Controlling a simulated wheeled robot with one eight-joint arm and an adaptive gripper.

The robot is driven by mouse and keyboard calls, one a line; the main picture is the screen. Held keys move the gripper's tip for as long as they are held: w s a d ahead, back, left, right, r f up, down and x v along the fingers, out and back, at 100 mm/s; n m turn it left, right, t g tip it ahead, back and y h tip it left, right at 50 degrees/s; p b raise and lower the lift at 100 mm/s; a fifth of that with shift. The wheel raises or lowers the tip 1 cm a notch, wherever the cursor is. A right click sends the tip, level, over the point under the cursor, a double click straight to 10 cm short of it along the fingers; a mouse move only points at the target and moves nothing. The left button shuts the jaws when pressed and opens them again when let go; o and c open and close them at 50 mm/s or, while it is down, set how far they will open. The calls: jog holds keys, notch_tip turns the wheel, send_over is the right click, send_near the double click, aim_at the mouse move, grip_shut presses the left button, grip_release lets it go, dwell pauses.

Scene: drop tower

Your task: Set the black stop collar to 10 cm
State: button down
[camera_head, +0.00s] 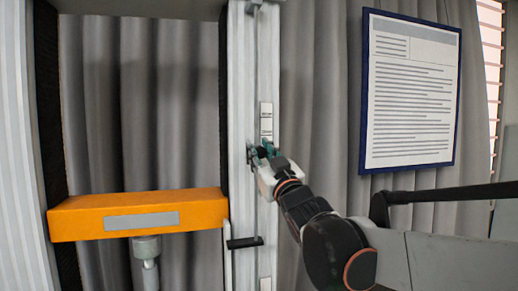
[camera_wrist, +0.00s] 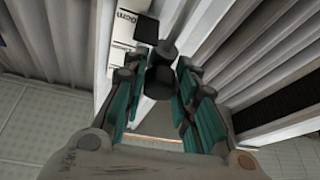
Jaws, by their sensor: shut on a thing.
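The black stop collar (camera_head: 250,154) is on the pale upright rail (camera_head: 241,100), beside a white label plate (camera_head: 266,118), and is partly hidden by my gripper. In the wrist view its black knob (camera_wrist: 160,82) sits between the teal finger pads. My gripper (camera_head: 262,151) reaches in from the right and is shut on the collar's knob; it also shows in the wrist view (camera_wrist: 158,88). The wrist view shows the label plate (camera_wrist: 124,32) with lettering that ends in "0cm", next to the collar's dark end. The full number is cut off.
An orange crossbeam (camera_head: 140,214) with a grey plate spans the tower at lower left, with a grey cylinder (camera_head: 146,262) below it. A black lever (camera_head: 245,242) juts from the rail below my gripper. A framed notice (camera_head: 411,90) hangs right, before grey curtains.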

jog(key=c, duration=1.3)
grip_release()
jog(key=v, duration=1.2)
jog(key=shift+a, duration=0.1)
